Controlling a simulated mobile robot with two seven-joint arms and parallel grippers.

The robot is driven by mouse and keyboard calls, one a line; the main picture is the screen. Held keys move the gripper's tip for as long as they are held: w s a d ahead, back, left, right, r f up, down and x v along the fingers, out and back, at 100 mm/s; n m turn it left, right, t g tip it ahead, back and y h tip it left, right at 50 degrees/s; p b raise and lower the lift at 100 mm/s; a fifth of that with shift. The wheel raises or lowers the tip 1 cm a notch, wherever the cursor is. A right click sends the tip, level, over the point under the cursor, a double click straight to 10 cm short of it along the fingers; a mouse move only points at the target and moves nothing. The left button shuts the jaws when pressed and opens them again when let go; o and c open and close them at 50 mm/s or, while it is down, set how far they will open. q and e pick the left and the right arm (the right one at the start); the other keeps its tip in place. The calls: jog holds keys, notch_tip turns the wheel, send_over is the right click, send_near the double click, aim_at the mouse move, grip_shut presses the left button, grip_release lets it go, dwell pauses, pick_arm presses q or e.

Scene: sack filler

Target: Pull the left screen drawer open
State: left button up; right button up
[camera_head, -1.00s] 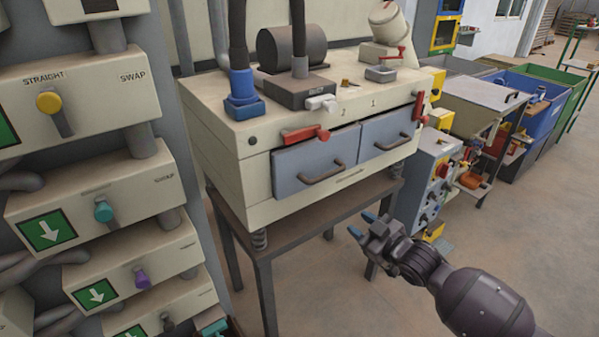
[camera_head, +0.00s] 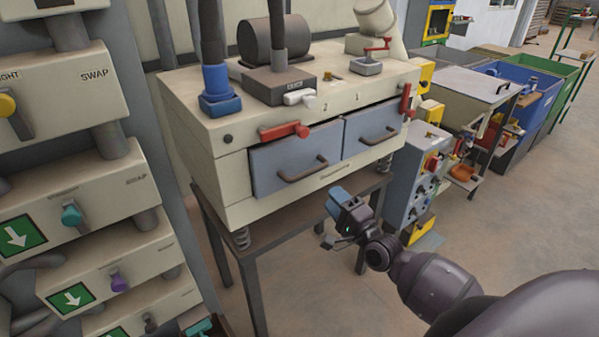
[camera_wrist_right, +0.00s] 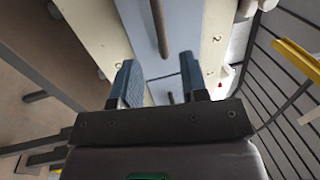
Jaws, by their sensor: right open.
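The left screen drawer (camera_head: 270,170) is a blue-grey front with a dark bar handle (camera_head: 303,171), set in a cream machine. It looks closed or nearly so. A red lever (camera_head: 286,131) lies across just above it. The right drawer (camera_head: 372,126) beside it also looks closed. My right gripper (camera_head: 338,197) is open and empty, below and right of the left handle, apart from it. In the right wrist view the blue fingers (camera_wrist_right: 160,82) point toward the drawer fronts, and the left drawer's handle (camera_wrist_right: 160,28) shows beyond them near the top edge. My left gripper is out of view.
The machine stands on a dark metal table (camera_head: 290,222) with springs. A column of valve boxes (camera_head: 75,205) stands close on the left. A blue-grey control box (camera_head: 416,180) stands to the right. The floor in front is clear.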

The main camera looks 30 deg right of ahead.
aim_at(309, 173)
jog(key=p+x, duration=0.1)
jog(key=x, duration=1)
grip_shut()
